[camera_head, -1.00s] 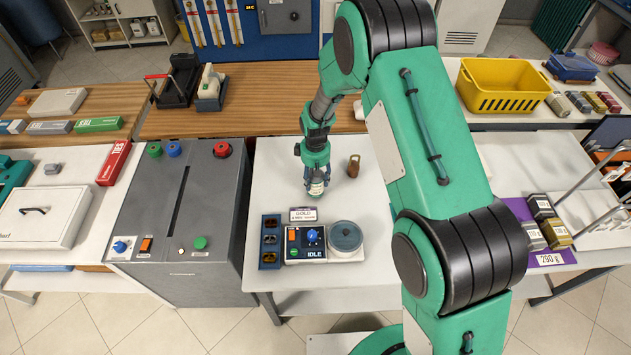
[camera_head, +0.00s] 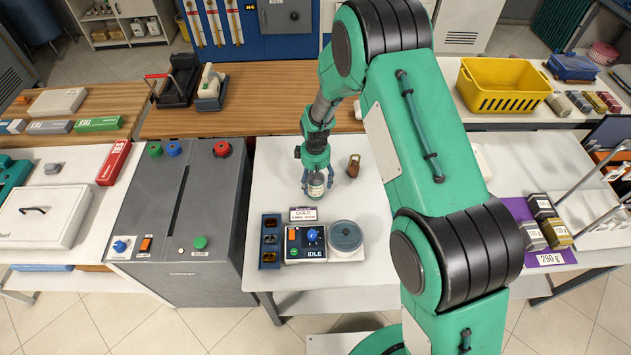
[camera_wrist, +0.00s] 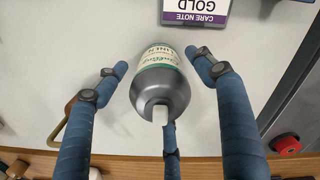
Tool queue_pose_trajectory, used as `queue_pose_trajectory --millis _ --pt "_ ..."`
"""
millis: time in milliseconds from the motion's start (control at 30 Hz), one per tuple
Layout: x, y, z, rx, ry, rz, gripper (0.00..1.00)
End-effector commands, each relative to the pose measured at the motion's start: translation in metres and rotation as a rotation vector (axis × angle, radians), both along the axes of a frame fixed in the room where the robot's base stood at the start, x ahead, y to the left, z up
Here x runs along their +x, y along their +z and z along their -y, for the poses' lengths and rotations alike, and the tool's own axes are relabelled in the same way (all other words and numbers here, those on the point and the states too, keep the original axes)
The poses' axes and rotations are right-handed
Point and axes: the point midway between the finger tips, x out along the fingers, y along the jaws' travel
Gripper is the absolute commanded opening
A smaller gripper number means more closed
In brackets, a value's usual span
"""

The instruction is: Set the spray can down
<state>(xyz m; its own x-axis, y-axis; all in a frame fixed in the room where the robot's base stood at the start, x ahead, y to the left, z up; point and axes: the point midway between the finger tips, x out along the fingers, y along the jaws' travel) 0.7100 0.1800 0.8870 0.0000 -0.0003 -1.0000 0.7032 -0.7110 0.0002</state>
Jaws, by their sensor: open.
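The spray can (camera_wrist: 160,92), silver-grey with a green and white label and a pale nozzle, stands on the white table in the wrist view. It appears upright, seen obliquely from above. It also shows, small, in the head view (camera_head: 316,189). My gripper (camera_head: 317,181) is open with its blue fingers spread around the can. In the wrist view, gaps show between the can and the two side fingers; the third finger is partly behind the can, and whether it touches cannot be told.
A purple and white care note sign (camera_head: 303,215) stands in front of the can, behind a control box (camera_head: 306,243) and a round grey dish (camera_head: 345,237). A brown padlock-shaped item (camera_head: 353,166) stands close on the right. The grey machine (camera_head: 185,225) borders the table's left side.

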Motion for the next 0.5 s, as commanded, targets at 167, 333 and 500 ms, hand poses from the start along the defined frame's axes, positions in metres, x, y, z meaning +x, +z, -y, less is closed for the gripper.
queue_pose_trajectory --millis 167,333,500 --pt "0.000 0.004 0.000 0.000 0.000 0.000 0.69" --pt "0.001 0.018 0.000 0.000 0.000 0.001 0.69" --pt "0.001 0.042 0.000 0.001 0.000 0.002 0.69"
